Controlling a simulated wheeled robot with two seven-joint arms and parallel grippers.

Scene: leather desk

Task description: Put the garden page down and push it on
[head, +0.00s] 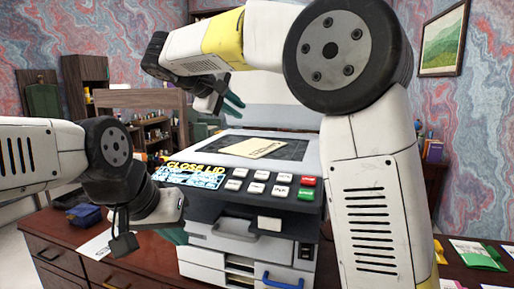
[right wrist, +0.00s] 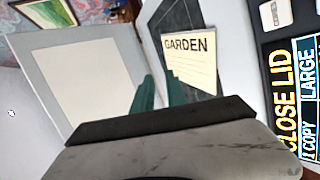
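The garden page (head: 255,148), a cream sheet, lies flat on the dark glass of the copier (head: 310,165). Its GARDEN heading is readable in the right wrist view (right wrist: 192,62). My right gripper (head: 230,103) is above and left of the page in the head view, against the raised lid (head: 285,117). Its two teal fingers (right wrist: 160,92) stand apart with nothing between them. My left gripper (head: 172,236) hangs low at the copier's front left. Its fingers are mostly hidden, and I cannot tell their opening.
The copier's display (head: 190,174) reads CLOSE LID, beside grey, red and green buttons. A blue tray (head: 85,214) and a paper sheet (head: 97,246) lie on the desk (head: 60,235) at left. Papers and a green packet (head: 478,254) lie at right. My right arm hides much of the right side.

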